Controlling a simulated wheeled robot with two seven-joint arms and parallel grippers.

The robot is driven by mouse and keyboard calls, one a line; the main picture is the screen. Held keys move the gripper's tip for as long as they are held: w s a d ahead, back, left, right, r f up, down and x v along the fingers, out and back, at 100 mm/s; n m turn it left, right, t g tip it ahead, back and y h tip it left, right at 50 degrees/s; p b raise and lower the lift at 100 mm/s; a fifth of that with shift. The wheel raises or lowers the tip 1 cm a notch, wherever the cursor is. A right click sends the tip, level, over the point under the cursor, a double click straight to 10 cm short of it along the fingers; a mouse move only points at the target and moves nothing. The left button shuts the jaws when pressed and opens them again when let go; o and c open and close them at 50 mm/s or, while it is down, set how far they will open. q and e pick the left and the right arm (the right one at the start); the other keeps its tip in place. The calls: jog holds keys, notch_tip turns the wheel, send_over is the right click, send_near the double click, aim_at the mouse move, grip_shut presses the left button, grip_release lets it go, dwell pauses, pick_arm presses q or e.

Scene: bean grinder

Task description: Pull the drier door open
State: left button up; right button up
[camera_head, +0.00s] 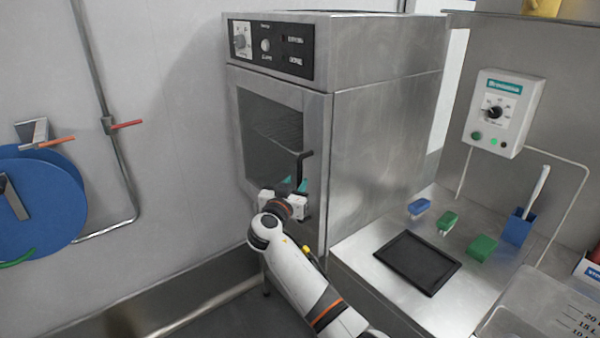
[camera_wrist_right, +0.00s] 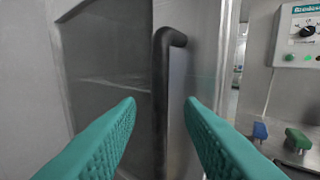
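The drier (camera_head: 385,130) is a steel cabinet with a dark control panel on top. Its door (camera_head: 268,128), with a dark glass pane, looks shut in the head view. A black vertical bar handle (camera_wrist_right: 160,100) is on the door's right side; its top also shows in the head view (camera_head: 301,156). My right gripper (camera_head: 295,186) is at the handle's height in front of the door. In the right wrist view its teal fingers are spread, with the handle between them in the picture. I cannot tell how deep the handle lies between them. My left gripper is not in view.
A steel counter (camera_head: 365,254) right of the drier holds a black tray (camera_head: 418,262) and several blue and green brushes. A white control box (camera_head: 503,112) hangs on the wall above. A blue disc (camera_head: 45,205) and pipe (camera_head: 107,125) are on the left wall.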

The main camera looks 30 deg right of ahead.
aim_at(299, 178)
jog(key=shift+p+x, duration=0.35)
jog(key=shift+x, duration=1.85)
grip_shut()
